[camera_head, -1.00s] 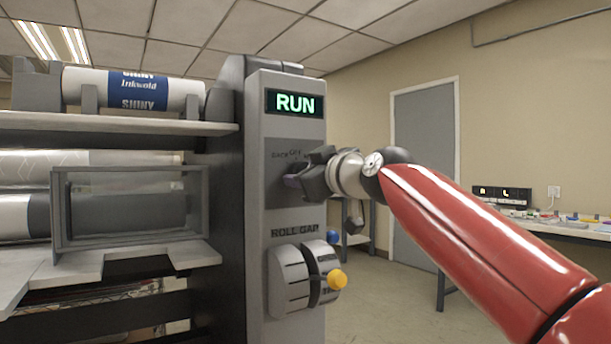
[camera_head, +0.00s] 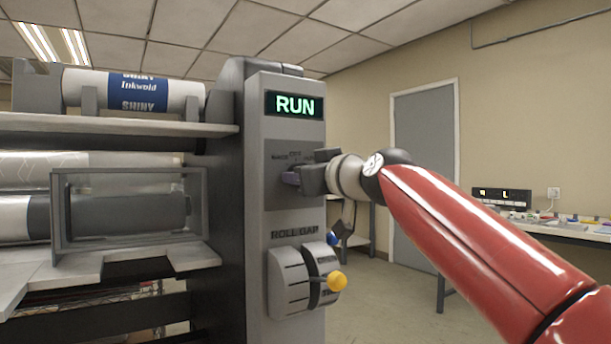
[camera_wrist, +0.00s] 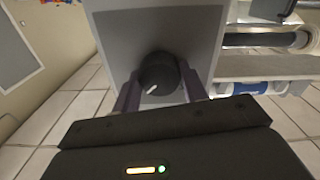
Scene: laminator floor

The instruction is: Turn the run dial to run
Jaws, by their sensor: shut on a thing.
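The run dial (camera_wrist: 158,72) is a dark round knob with a white pointer mark, on the grey control panel (camera_wrist: 195,22) in the wrist view. The pointer slants toward the lower left of that view. My gripper (camera_head: 291,177) is at the dial plate in the head view and hides the knob there. In the wrist view its two purple fingers stand on either side of the dial, shut on it. The display (camera_head: 294,104) above reads RUN in green. The lettering around the dial is partly covered and too small to read fully.
Below the dial is the ROLL GAP control (camera_head: 292,280) with a yellow-knobbed lever (camera_head: 337,280). The laminator's rolls and guard frame (camera_head: 130,210) are at left. A workbench (camera_head: 560,232) stands at right. Open floor lies behind my arm.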

